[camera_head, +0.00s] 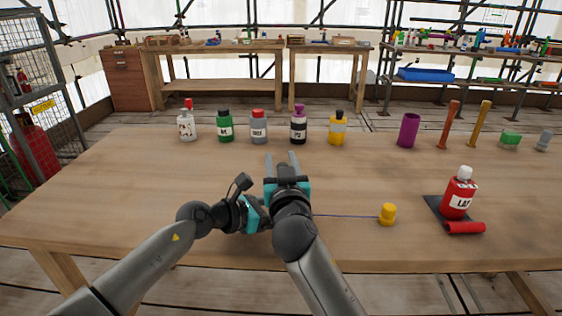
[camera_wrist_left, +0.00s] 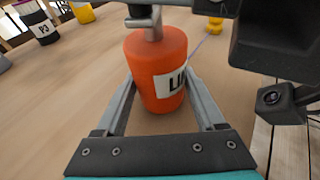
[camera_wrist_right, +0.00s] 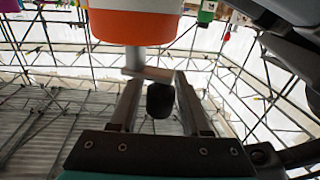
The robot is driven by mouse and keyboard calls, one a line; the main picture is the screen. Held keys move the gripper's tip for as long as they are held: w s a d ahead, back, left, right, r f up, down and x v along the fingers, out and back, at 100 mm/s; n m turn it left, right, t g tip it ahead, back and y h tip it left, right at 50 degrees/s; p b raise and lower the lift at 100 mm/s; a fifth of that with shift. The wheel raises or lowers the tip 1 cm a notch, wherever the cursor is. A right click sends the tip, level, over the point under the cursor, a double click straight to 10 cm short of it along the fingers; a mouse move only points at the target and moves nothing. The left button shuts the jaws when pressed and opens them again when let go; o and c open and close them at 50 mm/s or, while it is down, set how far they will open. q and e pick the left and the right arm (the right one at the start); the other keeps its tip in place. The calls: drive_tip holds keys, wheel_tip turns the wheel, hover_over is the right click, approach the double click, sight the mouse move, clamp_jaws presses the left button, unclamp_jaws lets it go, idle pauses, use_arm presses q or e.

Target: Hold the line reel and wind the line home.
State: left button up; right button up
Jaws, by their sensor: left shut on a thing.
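The line reel (camera_wrist_left: 158,70) is an orange cylinder with a white label, upright between the fingers of my left gripper (camera_wrist_left: 160,100), which is shut on it. In the head view, the reel and left fingers are hidden behind my right arm. The reel also fills the top of the right wrist view (camera_wrist_right: 135,25). A grey crank (camera_wrist_left: 153,30) rises from its end, with a dark knob (camera_wrist_right: 160,100). My right gripper (camera_head: 281,160) has its fingers apart, with the knob between them and a gap showing. The thin line (camera_head: 345,215) runs to a yellow peg (camera_head: 388,214).
A red bottle (camera_head: 459,193) stands on a dark mat (camera_head: 433,205), with a red cylinder (camera_head: 465,228) beside it. Several bottles (camera_head: 258,127), a purple cup (camera_head: 409,131) and other items line the table's far edge. The table's left side (camera_head: 120,200) is clear.

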drive_tip(key=shift+o, duration=0.8)
drive_tip(key=shift+f, duration=0.1)
drive_tip(key=shift+s, duration=0.15)
drive_tip(key=shift+s+f, duration=0.1)
drive_tip(key=shift+s, duration=0.15)
drive_tip(key=s+d, duration=0.1)
drive_tip(key=s, duration=1)
drive_tip(key=shift+d, duration=0.4)
